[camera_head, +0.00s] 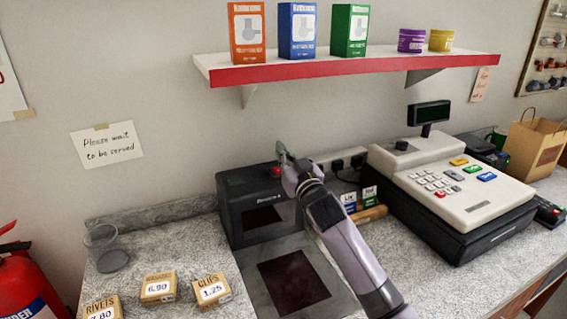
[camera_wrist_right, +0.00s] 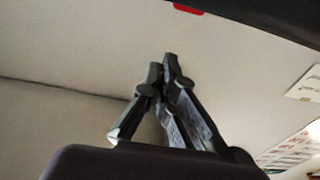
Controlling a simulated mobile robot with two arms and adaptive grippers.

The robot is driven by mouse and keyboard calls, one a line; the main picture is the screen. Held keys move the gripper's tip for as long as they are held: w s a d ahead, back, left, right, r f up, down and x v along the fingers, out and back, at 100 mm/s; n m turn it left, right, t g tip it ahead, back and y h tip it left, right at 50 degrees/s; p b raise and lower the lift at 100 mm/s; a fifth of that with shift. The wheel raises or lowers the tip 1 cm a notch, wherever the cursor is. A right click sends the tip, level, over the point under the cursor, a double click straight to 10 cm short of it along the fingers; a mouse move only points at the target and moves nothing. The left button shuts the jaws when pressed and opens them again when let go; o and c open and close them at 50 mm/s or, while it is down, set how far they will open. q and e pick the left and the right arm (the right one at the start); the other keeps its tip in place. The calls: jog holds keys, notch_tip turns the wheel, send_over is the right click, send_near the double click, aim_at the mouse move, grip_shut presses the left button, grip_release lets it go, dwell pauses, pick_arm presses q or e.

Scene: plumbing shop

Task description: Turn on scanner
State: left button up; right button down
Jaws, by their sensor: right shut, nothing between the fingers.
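The scanner (camera_head: 240,215) is a black box on the counter against the wall, with a dark window in its front and a flat plate (camera_head: 250,275) with a dark glass pane before it. A small red button (camera_head: 277,171) shows on its top, partly covered by my right gripper. My right gripper (camera_head: 282,150) is shut and empty, just above the scanner's top beside the button; contact cannot be told. In the right wrist view its fingertips (camera_wrist_right: 165,65) are together, with a red patch at the top edge beside a dark surface. My left gripper is not in view.
A cash register (camera_head: 450,185) stands to the right. A shelf (camera_head: 350,68) with boxes and tubs hangs above. Small price boxes (camera_head: 158,287) and a clear cup (camera_head: 105,250) sit at the left. A fire extinguisher (camera_head: 28,285) is at the far left.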

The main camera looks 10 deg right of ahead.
aim_at(277, 170)
notch_tip(277, 170, down, 3)
jog(key=shift+f+p, duration=0.1)
jog(key=shift+p, duration=0.3)
jog(key=shift+s+f, duration=0.15)
jog(key=shift+f, duration=0.25)
